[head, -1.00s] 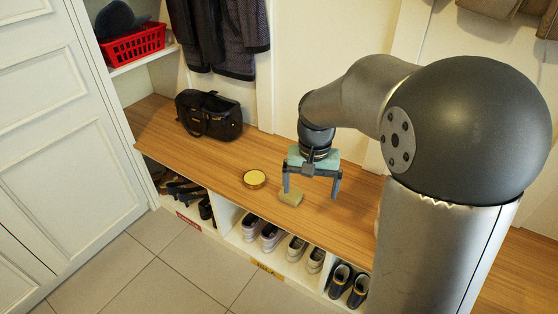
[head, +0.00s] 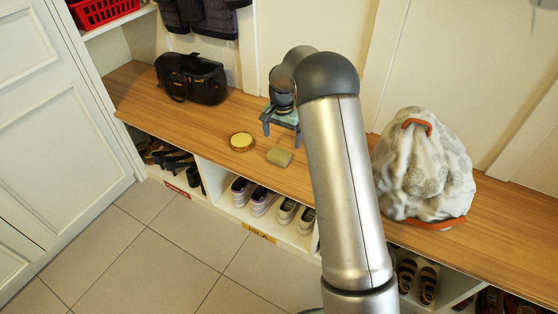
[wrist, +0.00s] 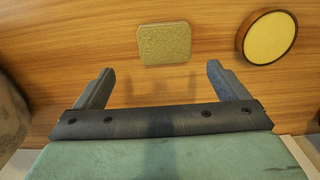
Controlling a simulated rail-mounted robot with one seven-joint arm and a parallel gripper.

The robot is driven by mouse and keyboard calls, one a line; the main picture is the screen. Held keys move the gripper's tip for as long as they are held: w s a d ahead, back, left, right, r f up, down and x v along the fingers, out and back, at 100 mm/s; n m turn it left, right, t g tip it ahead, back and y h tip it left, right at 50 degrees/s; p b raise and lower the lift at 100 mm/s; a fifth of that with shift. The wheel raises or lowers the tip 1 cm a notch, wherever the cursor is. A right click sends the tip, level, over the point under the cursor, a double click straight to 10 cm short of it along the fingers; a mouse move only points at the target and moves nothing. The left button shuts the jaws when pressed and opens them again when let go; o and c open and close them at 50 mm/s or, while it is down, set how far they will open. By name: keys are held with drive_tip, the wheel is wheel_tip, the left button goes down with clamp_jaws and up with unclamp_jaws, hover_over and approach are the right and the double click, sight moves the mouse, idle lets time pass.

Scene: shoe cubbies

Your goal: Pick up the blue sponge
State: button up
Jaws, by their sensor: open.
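A small olive-tan sponge-like block (head: 279,156) lies flat on the wooden bench; it also shows in the wrist view (wrist: 164,43). No blue sponge shows in any view. My gripper (head: 281,131) is open and empty, above the bench and behind the block, partly hidden by my arm. In the wrist view, my gripper's fingertips (wrist: 160,68) are spread wider than the block, which lies beyond them and roughly centred between them, apart from both.
A round yellow-topped tin (head: 241,142) sits left of the block. A black handbag (head: 191,78) stands farther left on the bench (head: 140,97), and a patterned bag with orange trim (head: 424,168) stands right. Shoes fill the cubbies below. Bench in front of the handbag is clear.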

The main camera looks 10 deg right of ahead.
sight(279, 153)
wheel_tip(279, 153, down, 3)
drive_tip(key=shift+f+b, duration=0.1)
drive_tip(key=shift+b, duration=0.2)
drive_tip(key=f+b, duration=0.1)
drive_tip(key=f, duration=0.1)
drive_tip(key=a+f+b, duration=0.1)
drive_tip(key=f, duration=0.2)
drive_tip(key=shift+f, duration=0.1)
drive_tip(key=c, duration=1.1)
drive_tip(key=shift+r, duration=0.6)
wheel_tip(279, 153, up, 3)
drive_tip(key=shift+f+p, duration=0.2)
drive_tip(key=shift+p, duration=0.3)
drive_tip(key=s+r+p, duration=0.1)
drive_tip(key=s+r, duration=0.2)
drive_tip(key=s, duration=0.1)
drive_tip(key=s+r+p, duration=0.1)
drive_tip(key=s+r, duration=0.2)
drive_tip(key=s, duration=0.2)
drive_tip(key=s+r+p, duration=0.2)
drive_tip(key=s+r, duration=0.1)
drive_tip(key=s, duration=0.2)
drive_tip(key=shift+r, duration=0.15)
